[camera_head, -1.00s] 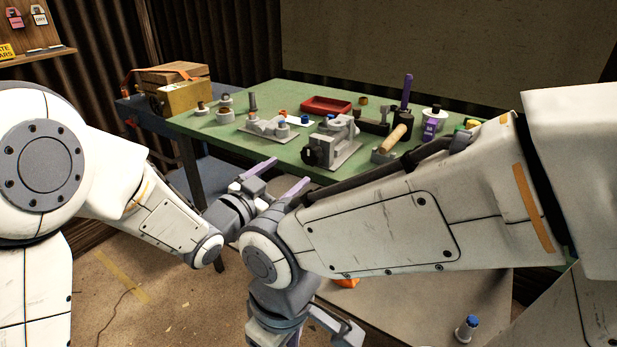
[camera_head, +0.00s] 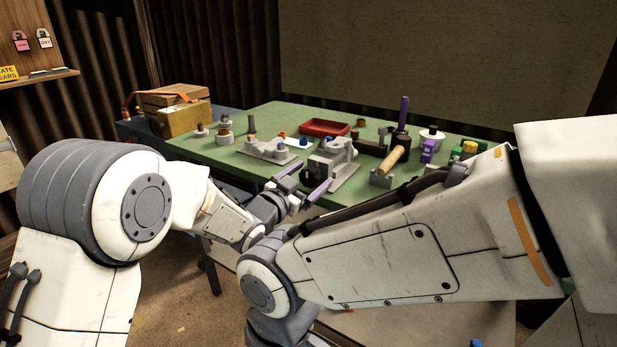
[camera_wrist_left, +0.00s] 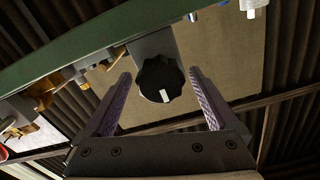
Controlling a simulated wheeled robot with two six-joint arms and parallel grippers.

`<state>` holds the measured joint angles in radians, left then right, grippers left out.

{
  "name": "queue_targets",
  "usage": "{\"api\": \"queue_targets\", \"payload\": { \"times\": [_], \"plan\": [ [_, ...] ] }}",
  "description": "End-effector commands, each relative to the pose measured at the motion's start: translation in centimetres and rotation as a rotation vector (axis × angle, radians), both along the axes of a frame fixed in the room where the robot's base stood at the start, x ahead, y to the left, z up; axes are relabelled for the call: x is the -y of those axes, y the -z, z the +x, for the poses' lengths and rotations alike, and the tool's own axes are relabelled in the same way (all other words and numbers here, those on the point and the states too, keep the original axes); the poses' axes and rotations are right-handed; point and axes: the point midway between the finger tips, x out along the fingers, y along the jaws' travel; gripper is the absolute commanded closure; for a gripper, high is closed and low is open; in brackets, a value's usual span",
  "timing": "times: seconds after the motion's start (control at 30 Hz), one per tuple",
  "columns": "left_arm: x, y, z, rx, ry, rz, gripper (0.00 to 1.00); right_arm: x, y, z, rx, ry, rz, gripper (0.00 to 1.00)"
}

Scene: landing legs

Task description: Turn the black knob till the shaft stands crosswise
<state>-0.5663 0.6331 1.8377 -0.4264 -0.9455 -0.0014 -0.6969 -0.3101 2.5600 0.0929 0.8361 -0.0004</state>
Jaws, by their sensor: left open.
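The black knob (camera_wrist_left: 160,79) is round and lobed, with a white mark on its face at the picture's lower side in the left wrist view. It sits on the front of a grey fixture (camera_head: 345,171) near the green table's front edge. My left gripper (camera_head: 301,180) is open, its purple fingers pointing at the fixture. In the left wrist view, the fingers of my left gripper (camera_wrist_left: 159,76) lie on either side of the knob, with gaps on both sides. I cannot tell how deep they reach around it. The shaft's direction is unclear. My right gripper is out of view.
On the green table (camera_head: 205,152), a grey plate with posts (camera_head: 268,150) stands left of the fixture, a red tray (camera_head: 325,128) behind, and a wooden-handled mallet (camera_head: 397,155) to the right. My right forearm crosses the foreground.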

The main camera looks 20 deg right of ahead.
Motion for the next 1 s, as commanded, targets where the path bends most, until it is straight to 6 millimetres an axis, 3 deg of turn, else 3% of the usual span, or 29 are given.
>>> {"api": "queue_targets", "payload": {
  "times": [0.1, 0.13, 0.33, 0.67, 1.0],
  "plan": [
    [-0.01, 0.00, -0.02, 0.000, 0.000, 0.000, 0.07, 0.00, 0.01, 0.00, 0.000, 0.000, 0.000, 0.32],
    [-0.01, 0.00, -0.02, 0.000, 0.000, 0.000, 0.15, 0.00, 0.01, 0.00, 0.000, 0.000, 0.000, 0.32],
    [-0.04, 0.01, -0.04, 0.000, 0.000, 0.000, 0.91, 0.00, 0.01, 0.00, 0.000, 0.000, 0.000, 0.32],
    [-0.06, 0.02, -0.04, -0.035, 0.000, -0.025, 0.93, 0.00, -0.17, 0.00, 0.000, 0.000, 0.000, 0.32],
    [0.00, -0.10, 0.02, -0.214, 0.002, -0.164, 0.93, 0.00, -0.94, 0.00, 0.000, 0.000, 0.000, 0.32]
  ]
}}
